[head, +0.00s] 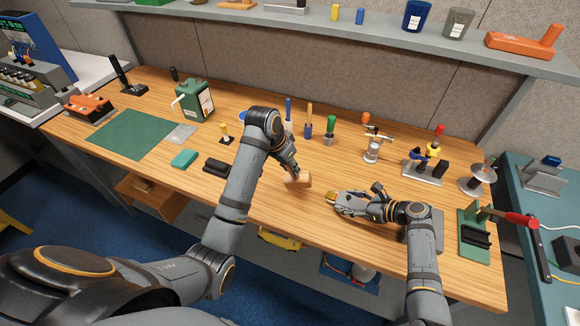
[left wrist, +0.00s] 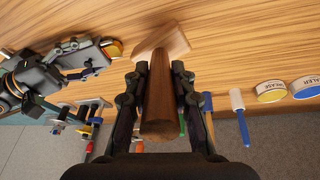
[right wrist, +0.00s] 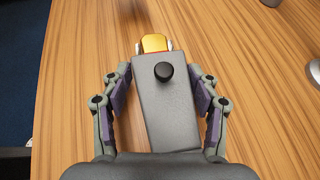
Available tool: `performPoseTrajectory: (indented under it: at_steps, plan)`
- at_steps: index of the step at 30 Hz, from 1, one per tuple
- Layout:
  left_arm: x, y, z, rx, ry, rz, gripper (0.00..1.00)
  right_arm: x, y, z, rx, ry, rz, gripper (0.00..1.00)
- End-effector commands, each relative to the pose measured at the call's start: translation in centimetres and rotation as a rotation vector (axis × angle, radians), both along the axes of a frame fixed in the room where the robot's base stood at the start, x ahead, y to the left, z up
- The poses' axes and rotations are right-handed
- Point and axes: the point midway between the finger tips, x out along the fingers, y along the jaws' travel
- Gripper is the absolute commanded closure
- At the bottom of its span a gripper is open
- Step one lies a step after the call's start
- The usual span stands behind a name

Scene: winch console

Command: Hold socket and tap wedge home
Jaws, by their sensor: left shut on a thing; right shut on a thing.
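My left gripper (head: 291,169) is shut on the handle of a wooden mallet (head: 301,181). In the left wrist view the brown handle (left wrist: 158,105) runs between the fingers, with the pale head (left wrist: 165,42) beyond them. My right gripper (right wrist: 160,105) is shut on a grey block-like socket (right wrist: 165,122) with a black knob on top. A yellow-gold piece, seemingly the wedge (right wrist: 154,43), sticks out of its far end. In the head view the wedge end (head: 331,197) points left towards the mallet head, with a gap between them. How deep the wedge sits is hidden.
A green jerrycan (head: 197,103), upright tools such as a green-handled one (head: 330,126), and a metal fitting (head: 373,150) stand further back. A green stand with a red-handled tool (head: 474,236) is at the right. The bench's front edge is close to both grippers.

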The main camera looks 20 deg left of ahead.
Motion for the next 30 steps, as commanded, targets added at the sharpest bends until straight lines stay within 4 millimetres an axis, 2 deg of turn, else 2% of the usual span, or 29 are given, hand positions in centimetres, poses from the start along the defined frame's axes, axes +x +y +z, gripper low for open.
performPoseTrajectory:
  at_steps: [1, 6, 17, 20, 30]
  plan:
    - [0.0, 0.0, 0.0, -0.001, -0.002, 0.0, 1.0, -0.1, -0.1, -0.2, -0.002, 0.004, -0.001, 0.35]
    - [0.0, 0.0, 0.0, -0.001, -0.002, 0.0, 1.0, -0.1, -0.1, -0.3, -0.002, 0.004, -0.001, 0.12]
    - [0.0, 0.0, 0.0, -0.001, -0.002, 0.0, 1.0, -0.2, -0.3, -0.2, -0.003, 0.005, -0.001, 0.12]
    - [0.0, 0.0, 0.0, -0.001, -0.002, 0.0, 1.0, -0.4, -1.3, 0.3, -0.003, 0.003, -0.003, 0.12]
    - [0.0, 0.0, 0.1, -0.001, -0.002, 0.0, 1.0, -2.5, -7.9, 4.3, -0.006, -0.001, -0.001, 0.12]
